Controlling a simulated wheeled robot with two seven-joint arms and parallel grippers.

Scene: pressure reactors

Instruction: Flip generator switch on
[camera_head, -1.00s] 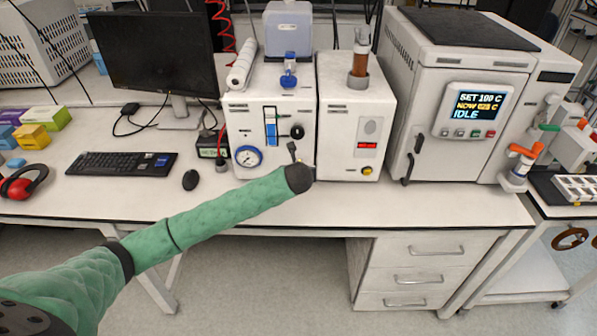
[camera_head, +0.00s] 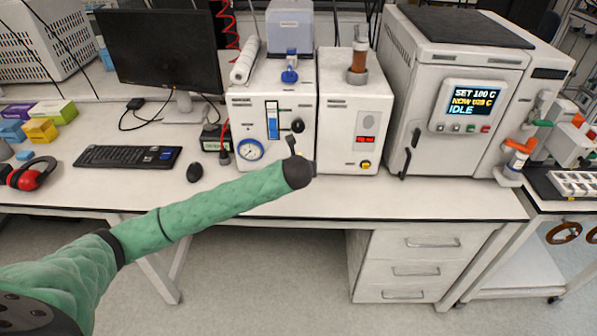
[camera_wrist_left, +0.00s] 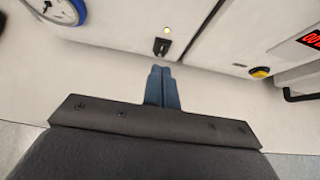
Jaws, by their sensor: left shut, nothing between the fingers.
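A white box with a round blue-rimmed gauge (camera_head: 249,149) and a blue column stands on the bench; I take it as the generator (camera_head: 243,110). In the left wrist view a small dark switch (camera_wrist_left: 161,46) sits low on its front, under a lit yellow lamp (camera_wrist_left: 166,31). My left gripper (camera_head: 291,146) is shut and empty in front of the box's lower right corner. In the wrist view its blue-grey fingertips (camera_wrist_left: 160,72) point at the switch, just below it, with a small visible gap. In the head view the switch is hidden behind the gripper. My right gripper is not in view.
A second white box (camera_head: 345,105) with a red display and yellow button stands close on the right. Farther right is a large reactor unit (camera_head: 450,90) showing IDLE. A mouse (camera_head: 194,173) and keyboard (camera_head: 127,157) lie left. The bench front is clear.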

